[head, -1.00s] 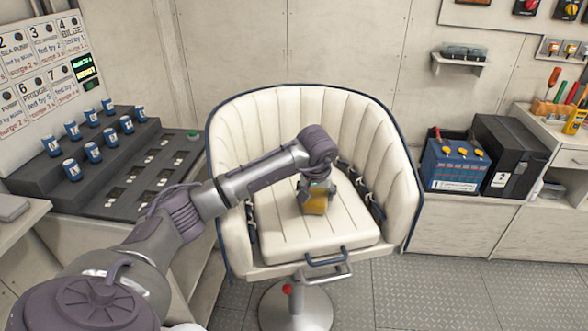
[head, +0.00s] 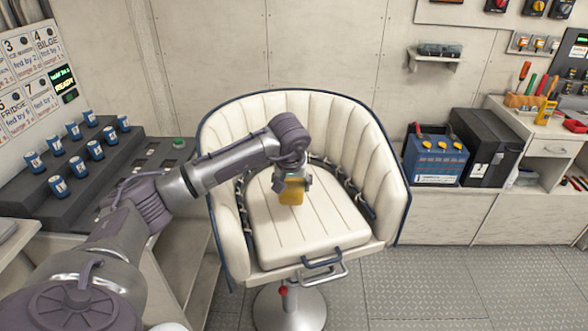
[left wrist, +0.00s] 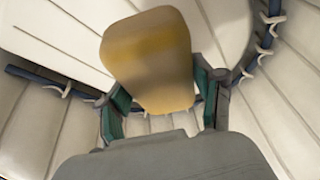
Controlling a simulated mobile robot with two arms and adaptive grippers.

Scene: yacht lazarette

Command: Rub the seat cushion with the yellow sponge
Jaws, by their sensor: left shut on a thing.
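The seat cushion (head: 313,231) is cream with stitched seams and lies in a cream bucket chair (head: 372,150) with a dark blue edge. My left gripper (head: 292,184) is over the back part of the cushion, shut on the yellow sponge (head: 291,193). In the left wrist view the sponge (left wrist: 148,60) sits between the green-padded fingers (left wrist: 162,98). The sponge's lower end is at or just above the cushion; I cannot tell whether they touch. My right gripper is not in view.
A dark stepped rack with blue-and-white cans (head: 77,168) stands at the left. A blue battery (head: 435,160) and a black case (head: 485,145) stand on a ledge at the right. The chair's curved backrest and sides surround the cushion. Grey floor is free at the front right.

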